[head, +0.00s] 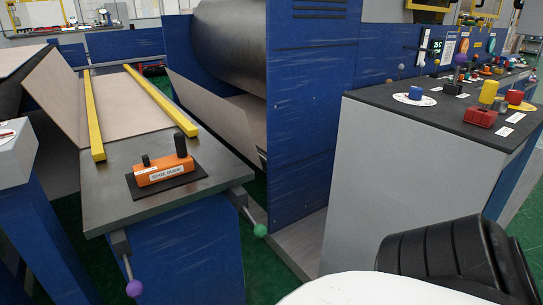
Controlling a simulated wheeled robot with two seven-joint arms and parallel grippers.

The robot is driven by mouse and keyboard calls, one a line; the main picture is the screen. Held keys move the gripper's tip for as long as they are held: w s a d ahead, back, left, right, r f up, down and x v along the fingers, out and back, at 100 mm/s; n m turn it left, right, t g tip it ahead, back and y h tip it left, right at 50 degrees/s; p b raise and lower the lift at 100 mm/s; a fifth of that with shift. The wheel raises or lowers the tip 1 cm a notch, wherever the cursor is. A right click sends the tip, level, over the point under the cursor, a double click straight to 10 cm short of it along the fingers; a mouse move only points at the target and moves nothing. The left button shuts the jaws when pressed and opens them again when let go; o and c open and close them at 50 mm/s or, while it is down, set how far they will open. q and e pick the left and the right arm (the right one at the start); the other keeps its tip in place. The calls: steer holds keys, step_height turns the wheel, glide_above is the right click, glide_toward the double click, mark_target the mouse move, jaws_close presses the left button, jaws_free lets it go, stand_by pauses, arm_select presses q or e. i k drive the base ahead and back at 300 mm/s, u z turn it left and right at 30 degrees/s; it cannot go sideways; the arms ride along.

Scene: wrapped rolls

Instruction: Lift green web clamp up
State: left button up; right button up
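A lever with a green ball knob (260,230) sticks out from the right front corner of the grey-topped blue bench, pointing down and to the right. It is the only green-knobbed lever I see on this bench, and no label on it can be read. A similar lever with a purple ball knob (134,289) hangs from the bench's front left corner. Neither of my grippers is in view. A white and black part at the bottom right appears to be my own arm, and nothing of mine touches the green knob.
The bench top (115,200) carries an orange block (160,174) with black posts and two yellow rails (94,115). A blue panel (310,100) stands behind the green knob. A grey console (400,165) with coloured controls stands to the right. Green floor shows between bench and panel.

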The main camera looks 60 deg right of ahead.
mark_target(260, 231)
steer(key=z, duration=1.8)
steer(key=k, duration=0.65)
steer(key=z, duration=0.45)
steer(key=i, duration=1.05)
steer(key=u, duration=0.2)
